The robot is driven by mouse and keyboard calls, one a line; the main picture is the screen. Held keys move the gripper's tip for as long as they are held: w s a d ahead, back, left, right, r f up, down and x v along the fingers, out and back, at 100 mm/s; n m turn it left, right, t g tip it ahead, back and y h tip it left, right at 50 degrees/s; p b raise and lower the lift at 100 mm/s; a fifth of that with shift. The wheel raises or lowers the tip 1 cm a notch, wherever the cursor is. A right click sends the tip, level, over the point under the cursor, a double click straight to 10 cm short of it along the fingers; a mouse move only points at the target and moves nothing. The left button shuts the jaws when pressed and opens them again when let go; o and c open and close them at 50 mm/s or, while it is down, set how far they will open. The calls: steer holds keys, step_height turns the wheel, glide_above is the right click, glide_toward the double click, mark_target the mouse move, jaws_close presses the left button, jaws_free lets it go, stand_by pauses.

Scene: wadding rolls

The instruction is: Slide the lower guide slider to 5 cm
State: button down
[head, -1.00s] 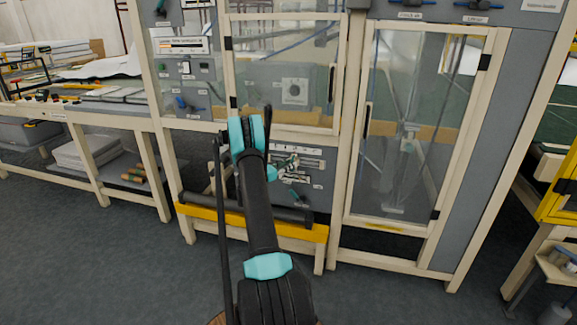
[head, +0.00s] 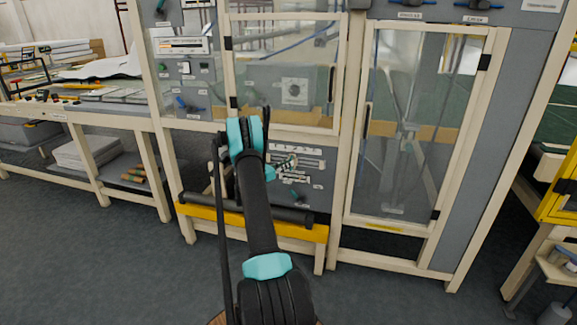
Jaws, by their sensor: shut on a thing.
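The guide panel (head: 312,180) is a grey plate low on the machine front, with light horizontal scales (head: 305,162) and small labels. My gripper (head: 287,164) is at the upper scale area, partly hidden behind my dark arm with its teal joints. Its fingers are shut at a small part on the panel, which I take to be the guide slider; the part itself is too small and covered to make out. The scale reading cannot be read. A teal-and-dark knob (head: 297,195) sits lower on the same panel, apart from the gripper.
A black roller (head: 285,214) and a yellow bar (head: 300,230) stick out below the panel. Framed clear doors (head: 410,130) stand above and to the right. A workbench (head: 90,112) with tools and papers is at left. The floor in front is open.

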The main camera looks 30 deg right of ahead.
steer(key=w+a, duration=0.2)
steer(key=w, duration=0.1)
steer(key=shift+w+a, duration=0.1)
steer(key=shift+a, duration=0.3)
steer(key=c, duration=1.6)
jaws_free()
steer(key=shift+a, duration=0.1)
steer(key=a, duration=0.4)
steer(key=s+a, duration=0.1)
steer(key=a, duration=0.6)
steer(key=shift+s+a, duration=0.25)
steer(key=shift+a, duration=0.1)
